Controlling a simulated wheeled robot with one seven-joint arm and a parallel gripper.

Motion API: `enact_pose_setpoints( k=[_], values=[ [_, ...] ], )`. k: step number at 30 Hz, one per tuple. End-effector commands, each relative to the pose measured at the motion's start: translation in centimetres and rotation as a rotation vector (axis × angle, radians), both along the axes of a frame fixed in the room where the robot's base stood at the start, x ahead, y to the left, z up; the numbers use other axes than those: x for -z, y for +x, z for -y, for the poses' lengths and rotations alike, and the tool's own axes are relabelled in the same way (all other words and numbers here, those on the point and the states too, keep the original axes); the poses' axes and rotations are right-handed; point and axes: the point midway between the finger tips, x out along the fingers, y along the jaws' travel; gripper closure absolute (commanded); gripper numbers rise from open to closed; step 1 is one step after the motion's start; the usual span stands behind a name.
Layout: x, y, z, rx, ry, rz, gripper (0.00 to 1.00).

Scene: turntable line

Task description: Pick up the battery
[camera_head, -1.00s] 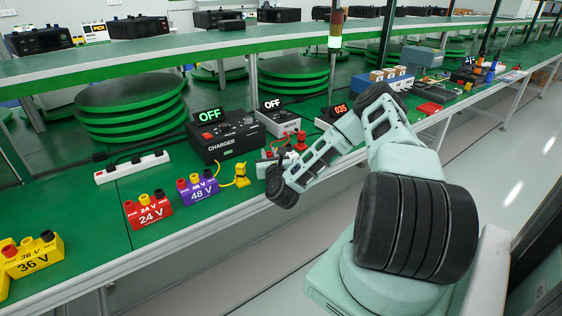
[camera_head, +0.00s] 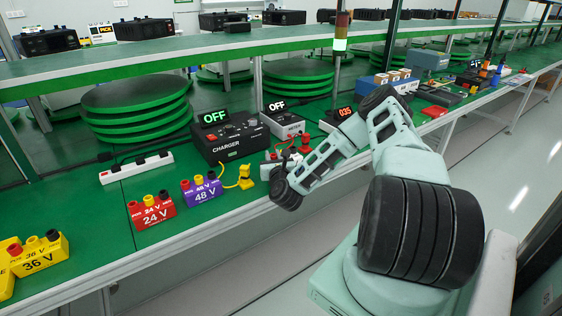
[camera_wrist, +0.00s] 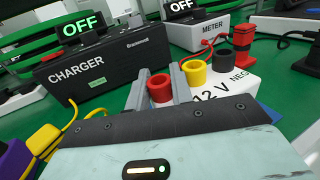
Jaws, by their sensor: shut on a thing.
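The white 12 V battery (camera_wrist: 232,88) is in the wrist view, with red, yellow and black terminals on top. My gripper (camera_wrist: 160,82) has its two grey fingers on either side of the red terminal (camera_wrist: 160,90), shut on the battery there. The wrist body hides the battery's lower front, so I cannot tell whether it is clear of the bench. In the head view my wrist hides the fingers, and only a little of the white battery (camera_head: 266,170) shows beside it.
The charger (camera_head: 231,141), reading OFF, stands behind the battery, with the meter (camera_head: 284,122) to its right. Purple 48 V (camera_head: 203,192), red 24 V (camera_head: 152,214) and yellow 36 V (camera_head: 40,256) batteries stand to the left. A yellow plug (camera_head: 245,178) lies close by.

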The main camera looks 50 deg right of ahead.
Motion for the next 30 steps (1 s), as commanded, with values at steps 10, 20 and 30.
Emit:
enact_pose_setpoints(
  k=[10, 20, 30],
  values=[
    [-4.3, 0.0, 0.1, 0.001, -0.003, 0.006, 1.0],
    [-9.4, 0.0, 0.1, 0.001, -0.002, 0.003, 1.0],
    [-10.2, 0.0, 0.1, 0.001, -0.002, 0.003, 1.0]
  ],
)
